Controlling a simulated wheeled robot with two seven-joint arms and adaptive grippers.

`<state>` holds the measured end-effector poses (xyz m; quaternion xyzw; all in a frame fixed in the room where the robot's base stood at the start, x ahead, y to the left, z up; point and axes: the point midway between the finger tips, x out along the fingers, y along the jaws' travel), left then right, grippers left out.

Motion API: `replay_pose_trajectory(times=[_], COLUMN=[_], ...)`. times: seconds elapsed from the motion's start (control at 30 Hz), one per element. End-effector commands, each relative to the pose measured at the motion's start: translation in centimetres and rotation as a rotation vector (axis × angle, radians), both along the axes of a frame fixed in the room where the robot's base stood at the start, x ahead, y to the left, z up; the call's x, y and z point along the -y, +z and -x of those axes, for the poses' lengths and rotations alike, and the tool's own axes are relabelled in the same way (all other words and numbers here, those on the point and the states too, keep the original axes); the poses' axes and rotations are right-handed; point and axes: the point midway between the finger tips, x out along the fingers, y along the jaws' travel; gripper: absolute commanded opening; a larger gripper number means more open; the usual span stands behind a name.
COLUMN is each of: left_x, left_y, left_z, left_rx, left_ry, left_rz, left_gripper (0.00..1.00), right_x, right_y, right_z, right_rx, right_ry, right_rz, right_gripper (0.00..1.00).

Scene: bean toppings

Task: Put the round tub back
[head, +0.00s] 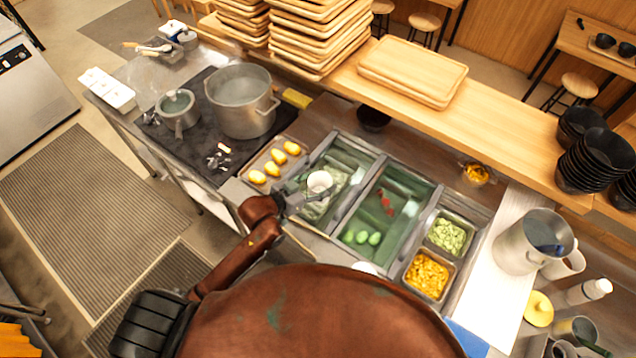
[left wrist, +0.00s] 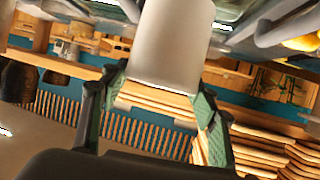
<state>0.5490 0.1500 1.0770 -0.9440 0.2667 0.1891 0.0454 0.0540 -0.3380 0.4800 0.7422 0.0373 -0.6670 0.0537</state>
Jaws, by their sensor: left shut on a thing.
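The round tub (head: 319,182) is small and white, and shows upright above the left-hand green-lined well of the counter. My left gripper (head: 300,190) comes in from the left and is shut on the tub's side. In the left wrist view the tub (left wrist: 172,45) is a smooth pale cylinder between the two fingers of the left gripper (left wrist: 150,98). Whether the tub touches anything beneath it cannot be told. My right gripper is not in view.
The left well (head: 350,150) holds pale contents. The right well (head: 408,238) holds green and red items. Beside it are tubs of green pieces (head: 447,236) and yellow pieces (head: 427,274). A tray of yellow items (head: 251,178) lies left; a large pot (head: 240,105) stands behind.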

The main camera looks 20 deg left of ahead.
Motion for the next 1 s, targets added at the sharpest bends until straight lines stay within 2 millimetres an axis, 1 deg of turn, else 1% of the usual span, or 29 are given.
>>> replay_pose_trajectory(times=[0.03,0.1,0.2,0.5,0.6,0.7,0.8,1.0], left_x=[-0.4,-0.8,-1.3,-2.0,-1.9,-1.9,-1.9,-1.9], left_y=[-1.1,-2.4,-3.9,-6.1,-7.6,-8.6,-8.9,-9.0], left_z=[-0.8,-1.8,-2.9,-4.6,-4.4,-4.4,-4.4,-4.4], left_rx=[-0.004,-0.003,0.000,0.000,-0.004,-0.001,0.000,0.000], left_ry=[0.001,0.002,0.002,0.002,0.002,0.001,0.000,0.000], left_rz=[-0.002,-0.001,-0.001,-0.001,0.000,-0.001,0.000,0.000], left_gripper=[0.26,0.26,0.26,0.26,0.26,0.26,0.26,0.26], right_x=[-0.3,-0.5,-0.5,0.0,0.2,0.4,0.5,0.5], right_y=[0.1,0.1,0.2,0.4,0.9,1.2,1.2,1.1], right_z=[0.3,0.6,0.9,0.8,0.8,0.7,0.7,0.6], right_rx=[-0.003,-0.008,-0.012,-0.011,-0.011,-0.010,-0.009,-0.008], right_ry=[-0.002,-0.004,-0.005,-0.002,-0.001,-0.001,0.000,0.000], right_rz=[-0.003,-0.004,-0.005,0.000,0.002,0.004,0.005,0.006], right_gripper=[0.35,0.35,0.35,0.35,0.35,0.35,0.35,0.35])
